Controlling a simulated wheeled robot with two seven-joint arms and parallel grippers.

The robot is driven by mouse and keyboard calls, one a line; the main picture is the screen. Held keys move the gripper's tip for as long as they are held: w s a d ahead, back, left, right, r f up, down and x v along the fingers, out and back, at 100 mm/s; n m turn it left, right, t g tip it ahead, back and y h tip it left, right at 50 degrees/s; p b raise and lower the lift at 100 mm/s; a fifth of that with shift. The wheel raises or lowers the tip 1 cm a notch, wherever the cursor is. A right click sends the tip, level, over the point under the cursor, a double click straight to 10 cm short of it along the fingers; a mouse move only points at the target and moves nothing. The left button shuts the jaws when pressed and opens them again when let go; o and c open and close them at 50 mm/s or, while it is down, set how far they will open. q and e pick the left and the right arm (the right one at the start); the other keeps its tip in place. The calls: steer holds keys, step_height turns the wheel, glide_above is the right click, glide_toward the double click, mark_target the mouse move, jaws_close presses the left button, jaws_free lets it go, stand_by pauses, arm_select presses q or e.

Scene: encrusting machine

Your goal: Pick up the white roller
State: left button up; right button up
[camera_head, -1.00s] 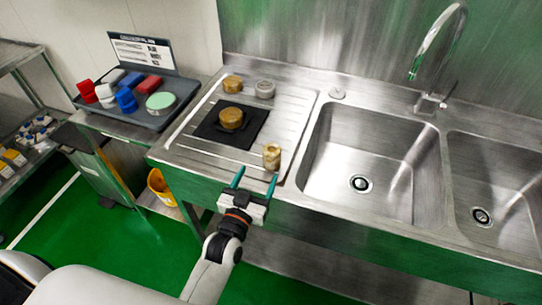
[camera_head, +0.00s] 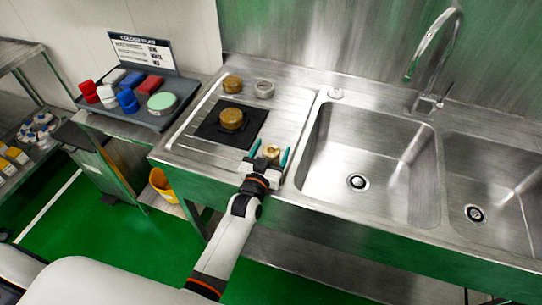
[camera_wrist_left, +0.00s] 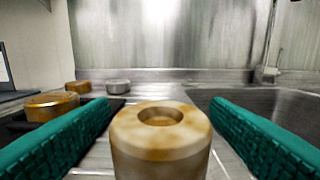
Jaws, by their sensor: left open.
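A pale roller (camera_head: 271,153) with brownish staining stands upright on the drainboard near its front right corner. It also shows large in the left wrist view (camera_wrist_left: 160,145), with a round recess in its top. My left gripper (camera_head: 270,149) is open, with one teal finger on each side of this roller. In the left wrist view a gap shows between the roller and each finger. The roller's lower part is cut off in the left wrist view. My right gripper is not in view.
A brass piece (camera_head: 231,119) sits on a black mat (camera_head: 211,133). Another brass piece (camera_head: 232,84) and a silver piece (camera_head: 264,89) stand behind. A grey tray (camera_head: 155,123) holds coloured parts at left. The sink (camera_head: 380,160) opens to the right.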

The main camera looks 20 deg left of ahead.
arm_select(q)
steer(key=c, duration=1.1)
